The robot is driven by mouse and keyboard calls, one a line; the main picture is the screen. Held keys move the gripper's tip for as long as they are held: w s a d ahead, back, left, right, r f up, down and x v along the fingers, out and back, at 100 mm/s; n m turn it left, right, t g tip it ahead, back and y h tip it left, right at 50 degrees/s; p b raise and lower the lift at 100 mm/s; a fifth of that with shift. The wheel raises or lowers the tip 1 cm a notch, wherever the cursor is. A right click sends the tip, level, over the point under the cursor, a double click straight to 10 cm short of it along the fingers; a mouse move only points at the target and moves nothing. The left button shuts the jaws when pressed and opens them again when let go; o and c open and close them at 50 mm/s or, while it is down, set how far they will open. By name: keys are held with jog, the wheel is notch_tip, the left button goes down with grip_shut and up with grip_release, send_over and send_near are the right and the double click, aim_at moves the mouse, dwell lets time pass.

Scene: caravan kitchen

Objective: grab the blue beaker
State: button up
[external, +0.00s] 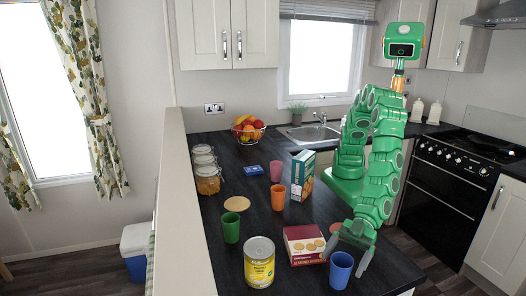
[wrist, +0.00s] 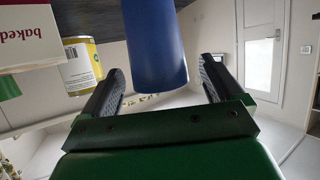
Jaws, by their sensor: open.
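The blue beaker (external: 340,272) stands upright near the front edge of the dark counter. My gripper (external: 347,256) is at the beaker, low over the counter. In the wrist view its two dark fingers (wrist: 162,75) are spread wide and empty, one to each side of the beaker's line. I see gaps between the beaker and both fingers. How far the beaker reaches between them is hard to tell.
A red-and-white biscuit box (external: 304,244) stands close left of the beaker, with a reddish round item (external: 335,228) behind. A yellow can (external: 259,262) and green cup (external: 231,228) are further left. An orange cup (external: 278,197) and teal box (external: 303,176) stand behind.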

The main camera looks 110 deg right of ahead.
aim_at(337, 271)
jog(key=shift+x, duration=1.75)
jog(key=shift+f, duration=0.1)
jog(key=c, duration=1)
